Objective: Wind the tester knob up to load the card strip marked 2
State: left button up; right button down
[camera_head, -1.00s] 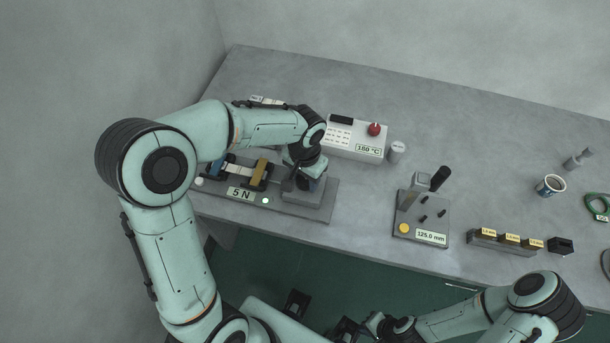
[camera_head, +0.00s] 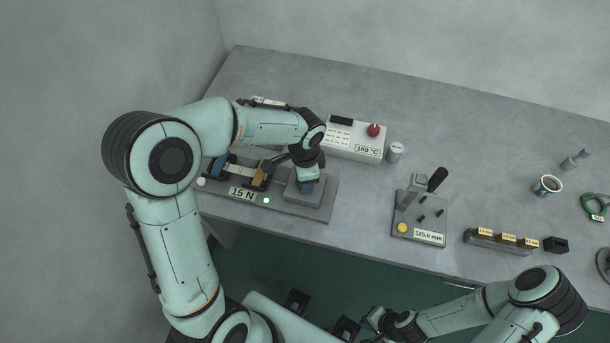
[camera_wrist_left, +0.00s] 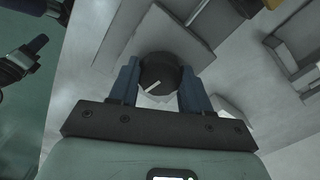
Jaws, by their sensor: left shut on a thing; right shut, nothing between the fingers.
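The tester (camera_head: 318,208) is a grey base at the left of the bench, and its display (camera_head: 242,194) reads 15 N. A blue clamp (camera_head: 216,166) and a gold clamp (camera_head: 260,174) stand on it. A pale card strip (camera_head: 239,172) spans between them, partly hidden; I cannot read its mark. The dark round knob (camera_wrist_left: 160,72) with a white pointer line shows in the left wrist view. My left gripper (camera_wrist_left: 158,84) is shut on the knob, its blue fingers on either side; it also shows in the head view (camera_head: 307,187). My right gripper (camera_head: 371,320) is shut and empty, low in front of the bench.
A white box (camera_head: 352,140) with a red knob stands behind the tester, beside a grey cylinder (camera_head: 395,152). A gauge stand (camera_head: 420,218) reading 125.0 mm is to the right, then a block rack (camera_head: 497,240) and a cup (camera_head: 547,186). A labelled strip (camera_head: 268,101) lies behind my left arm.

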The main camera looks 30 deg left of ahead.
pick_arm(q)
jog(key=shift+r+m, duration=0.1)
jog(key=shift+m, duration=0.2)
jog(key=o, duration=1.1)
jog(key=shift+c, duration=0.2)
notch_tip(320, 180, up, 13)
jog(key=p, duration=0.1)
jog(key=shift+r+p, duration=0.15)
jog(key=shift+p, duration=0.15)
pick_arm(e)
jog(key=shift+w+r, duration=0.65)
jog(key=shift+r, duration=0.35)
